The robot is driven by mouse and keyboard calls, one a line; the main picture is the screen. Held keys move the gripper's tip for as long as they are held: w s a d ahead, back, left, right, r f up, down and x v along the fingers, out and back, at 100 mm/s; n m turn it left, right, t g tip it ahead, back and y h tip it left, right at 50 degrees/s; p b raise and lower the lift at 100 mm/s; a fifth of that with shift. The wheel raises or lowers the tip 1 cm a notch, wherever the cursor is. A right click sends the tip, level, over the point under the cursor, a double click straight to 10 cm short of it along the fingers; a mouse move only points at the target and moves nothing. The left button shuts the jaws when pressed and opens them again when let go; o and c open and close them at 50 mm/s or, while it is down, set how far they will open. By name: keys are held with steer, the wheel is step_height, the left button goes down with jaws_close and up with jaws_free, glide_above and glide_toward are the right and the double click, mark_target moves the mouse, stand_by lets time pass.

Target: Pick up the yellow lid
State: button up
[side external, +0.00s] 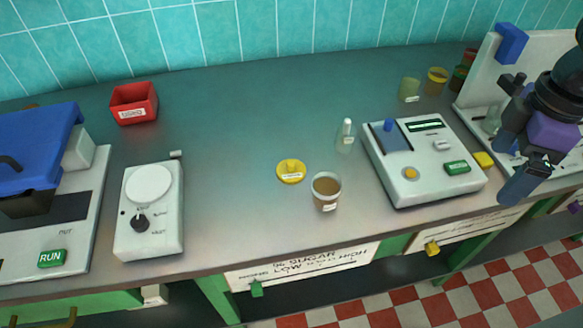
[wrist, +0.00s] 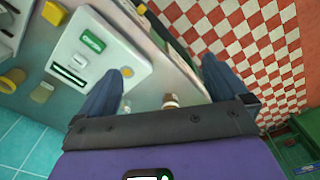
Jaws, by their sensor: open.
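The yellow lid (side external: 291,171) lies flat on the grey counter, with a small raised knob and a white label on it. A cup of brown liquid (side external: 326,190) stands just to its right and nearer the front edge, apart from it. My gripper (side external: 515,155), purple with blue fingers, is at the far right of the side view, well away from the lid. Its fingers are spread with nothing between them; they also show in the wrist view (wrist: 165,82). I cannot make out the lid clearly in the wrist view, where the gripper body covers much of the counter.
A white device with a green button (side external: 425,165) stands between my gripper and the lid. A small bottle (side external: 346,137) stands behind the cup. A white scale (side external: 150,210) and a red bin (side external: 134,103) are on the left. The counter behind the lid is clear.

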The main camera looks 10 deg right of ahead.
steer(key=w+a+r+m, duration=0.1)
steer(key=w+a, duration=1.3)
steer(key=a, duration=0.2)
steer(key=m, duration=0.2)
glide_above(291, 163)
step_height(291, 163, down, 5)
step_height(291, 163, down, 17)
steer(key=shift+c, duration=0.3)
steer(key=c, duration=1)
